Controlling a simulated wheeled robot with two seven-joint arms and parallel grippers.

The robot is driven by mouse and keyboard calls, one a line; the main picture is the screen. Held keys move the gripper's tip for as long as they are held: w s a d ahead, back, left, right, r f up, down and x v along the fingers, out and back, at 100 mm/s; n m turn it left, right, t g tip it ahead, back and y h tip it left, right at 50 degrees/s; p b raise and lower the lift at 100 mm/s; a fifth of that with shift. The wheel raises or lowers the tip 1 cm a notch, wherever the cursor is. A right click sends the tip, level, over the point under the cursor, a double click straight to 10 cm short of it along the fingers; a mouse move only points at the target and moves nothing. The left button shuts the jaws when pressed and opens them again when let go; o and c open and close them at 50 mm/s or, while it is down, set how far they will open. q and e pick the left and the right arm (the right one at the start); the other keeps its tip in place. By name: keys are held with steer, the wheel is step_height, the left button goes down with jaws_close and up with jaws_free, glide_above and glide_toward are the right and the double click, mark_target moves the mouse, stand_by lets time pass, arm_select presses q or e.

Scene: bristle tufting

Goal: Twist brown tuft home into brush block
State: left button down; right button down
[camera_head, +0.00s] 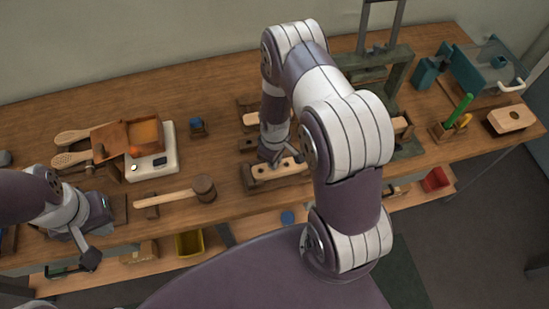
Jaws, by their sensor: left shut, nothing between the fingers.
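A pale wooden brush block (265,171) with dark holes lies in a wooden holder (255,186) near the middle of the table. My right gripper (270,154) is pointed down at the top of this block, and its fingers are too small and dark to read. Whether it touches the block I cannot tell. I cannot make out the brown tuft; my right arm hides part of this area. My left gripper (91,259) is shut and empty at the table's front edge on the left, far from the block.
A mallet (203,188) lies between my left gripper and the block. A white scale (160,168) with an orange-lined wooden box (146,133) stands at the left. A green press frame (398,72) stands behind my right arm. A yellow bin (189,244) is below the front edge.

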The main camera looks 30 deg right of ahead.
stand_by(0.4)
steer(key=c, duration=0.7)
jaws_free()
steer(key=shift+c, duration=0.2)
steer(key=shift+r, duration=0.1)
steer(key=shift+r+p, duration=3.05)
steer(key=shift+r, duration=0.4)
